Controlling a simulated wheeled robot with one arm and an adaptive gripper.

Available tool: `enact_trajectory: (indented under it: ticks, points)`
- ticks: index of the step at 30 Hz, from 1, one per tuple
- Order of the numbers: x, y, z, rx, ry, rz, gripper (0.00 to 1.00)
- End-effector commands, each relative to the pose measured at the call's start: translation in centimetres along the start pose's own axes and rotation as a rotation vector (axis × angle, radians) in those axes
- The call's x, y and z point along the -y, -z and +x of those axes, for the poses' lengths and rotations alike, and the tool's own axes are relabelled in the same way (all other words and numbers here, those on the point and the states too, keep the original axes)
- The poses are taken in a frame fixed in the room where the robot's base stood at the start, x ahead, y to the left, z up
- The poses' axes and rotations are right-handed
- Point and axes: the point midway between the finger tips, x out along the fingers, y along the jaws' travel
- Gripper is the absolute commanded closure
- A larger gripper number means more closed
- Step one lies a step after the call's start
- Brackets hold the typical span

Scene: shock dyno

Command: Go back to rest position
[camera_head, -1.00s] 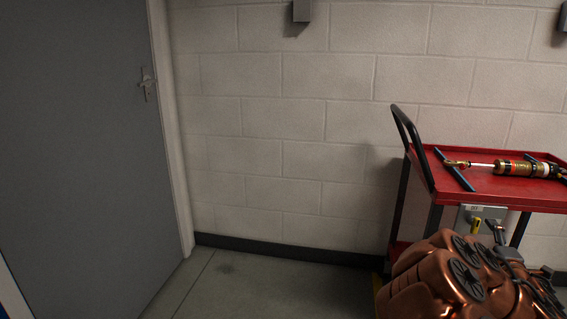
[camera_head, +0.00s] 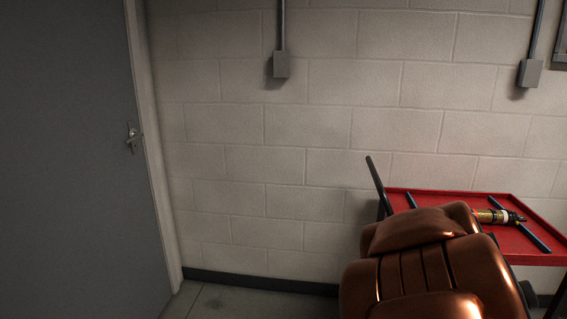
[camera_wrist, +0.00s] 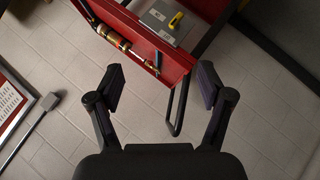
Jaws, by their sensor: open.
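My gripper (camera_wrist: 160,92) is open in the wrist view, with its two dark fingers wide apart and nothing between them. In the head view the shock absorber (camera_head: 492,216) lies on the red cart (camera_head: 540,205) at the right. My copper-coloured arm hides part of it and part of the cart top. The gripper itself is not visible in the head view.
A grey door (camera_head: 70,160) is at the left and a block wall (camera_head: 300,150) behind. Grey wall boxes (camera_head: 282,64) hang on it. The cart has a black handle (camera_head: 378,185). Floor between door and cart is clear.

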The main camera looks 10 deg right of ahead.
Motion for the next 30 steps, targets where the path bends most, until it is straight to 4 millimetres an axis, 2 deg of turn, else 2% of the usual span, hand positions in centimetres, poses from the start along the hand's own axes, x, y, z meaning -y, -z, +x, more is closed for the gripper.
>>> enact_trajectory:
  ticks: [1, 8, 11, 15, 21, 25, 27, 30]
  points:
    - [0.2, 0.7, -2.6, 0.026, 0.046, 0.026, 0.21]
    - [4.8, -0.7, -11.5, 0.210, 0.274, 0.102, 0.21]
    - [6.7, -1.6, -15.9, 0.295, 0.374, 0.107, 0.21]
    - [8.7, -3.3, -22.9, 0.422, 0.510, 0.083, 0.21]
    - [9.9, -6.3, -32.1, 0.589, 0.662, 0.002, 0.21]
    - [9.9, -8.0, -35.8, 0.663, 0.713, -0.048, 0.21]
    - [9.9, -8.6, -36.9, 0.687, 0.728, -0.066, 0.21]
    - [9.9, -8.9, -37.5, 0.701, 0.737, -0.075, 0.21]
